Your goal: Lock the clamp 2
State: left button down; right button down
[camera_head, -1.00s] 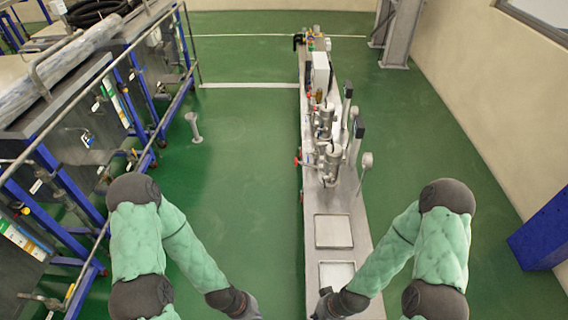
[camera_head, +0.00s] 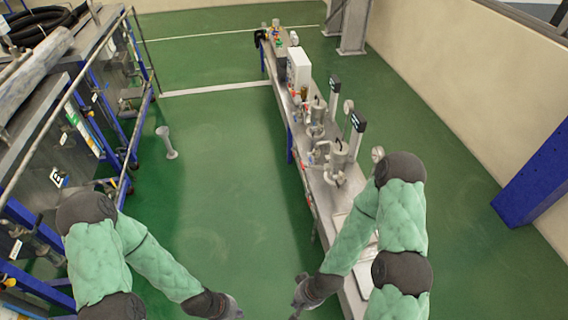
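Two metal cylindrical units with lids stand on the long narrow steel bench (camera_head: 322,206) ahead and right of centre. The nearer unit (camera_head: 338,158) and the farther unit (camera_head: 317,113) each have a dark-topped post beside them. The clamps are too small to make out, and I cannot tell which is clamp 2 or whether it is locked. My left gripper (camera_head: 232,308) is low over the green floor, left of the bench. My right gripper (camera_head: 298,305) is low beside the bench's near left edge. Both are far from the units, and their fingers are too small and cut off to read.
A white box (camera_head: 299,68) stands farther back on the bench. Blue-framed racks with a metal rail (camera_head: 60,108) line the left side. A blue beam (camera_head: 535,178) is at the right wall. The central green floor is free.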

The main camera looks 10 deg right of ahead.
aim_at(310, 165)
jog(key=i+j, duration=0.1)
jog(key=i, duration=0.35)
jog(key=i+j, duration=0.15)
jog(key=i, duration=0.3)
jog(key=i+j+z, duration=0.1)
jog(key=i, duration=0.35)
jog(key=i+l, duration=0.1)
jog(key=i, duration=0.25)
